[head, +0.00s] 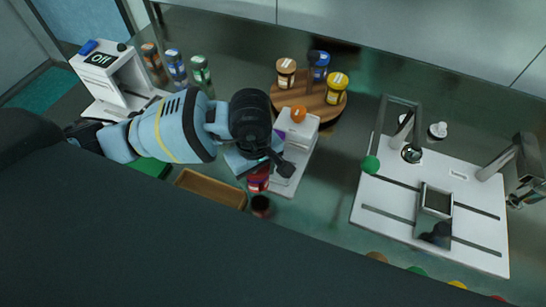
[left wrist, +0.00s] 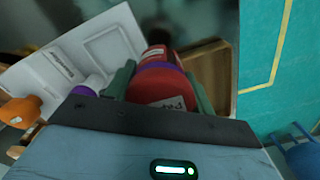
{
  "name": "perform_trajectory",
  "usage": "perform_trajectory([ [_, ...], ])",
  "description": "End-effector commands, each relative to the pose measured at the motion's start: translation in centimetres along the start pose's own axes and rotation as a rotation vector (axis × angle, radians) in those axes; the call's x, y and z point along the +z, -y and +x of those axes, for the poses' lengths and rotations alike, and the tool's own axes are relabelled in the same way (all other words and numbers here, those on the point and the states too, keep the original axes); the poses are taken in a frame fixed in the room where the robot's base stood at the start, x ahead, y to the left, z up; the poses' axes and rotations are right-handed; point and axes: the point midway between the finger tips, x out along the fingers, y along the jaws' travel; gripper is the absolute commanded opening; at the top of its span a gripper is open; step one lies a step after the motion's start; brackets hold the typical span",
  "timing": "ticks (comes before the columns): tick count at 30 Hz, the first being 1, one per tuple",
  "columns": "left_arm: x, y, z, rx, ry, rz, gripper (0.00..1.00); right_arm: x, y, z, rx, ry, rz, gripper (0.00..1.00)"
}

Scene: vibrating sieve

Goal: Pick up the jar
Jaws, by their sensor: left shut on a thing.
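A red jar (head: 258,181) shows just below my left gripper (head: 262,166) in the head view, partly covered by the hand. In the left wrist view, the red jar (left wrist: 164,88) with a purple band and a white label sits between the two green fingers of my left gripper (left wrist: 160,88). The fingers are shut on it. A dark round thing (head: 260,204) lies just beyond the jar; I cannot tell from the head view whether it is part of the jar. My right gripper is not in view.
A white device with an orange knob (head: 298,114) stands close beside the gripper. A brown tray (head: 211,189) lies to its left. A wooden turntable (head: 311,111) holds several jars. A large white machine (head: 436,195) stands at right. Clear counter lies between.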

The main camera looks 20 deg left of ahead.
Motion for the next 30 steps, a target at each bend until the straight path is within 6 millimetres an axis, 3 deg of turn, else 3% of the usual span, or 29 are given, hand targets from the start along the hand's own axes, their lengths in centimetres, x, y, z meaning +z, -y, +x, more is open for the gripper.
perform_trajectory([
  [6,1.2,4.3,-0.3,-0.003,0.000,0.002,0.29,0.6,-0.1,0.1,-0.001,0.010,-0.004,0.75],
  [12,1.8,6.5,-0.5,-0.001,0.000,0.000,0.29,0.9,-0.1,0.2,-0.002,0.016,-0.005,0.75],
  [22,2.1,7.5,-0.7,0.000,0.001,0.000,0.29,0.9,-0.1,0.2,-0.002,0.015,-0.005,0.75],
  [30,3.4,6.5,-0.5,0.000,0.010,0.031,0.29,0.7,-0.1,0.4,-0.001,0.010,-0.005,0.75],
])
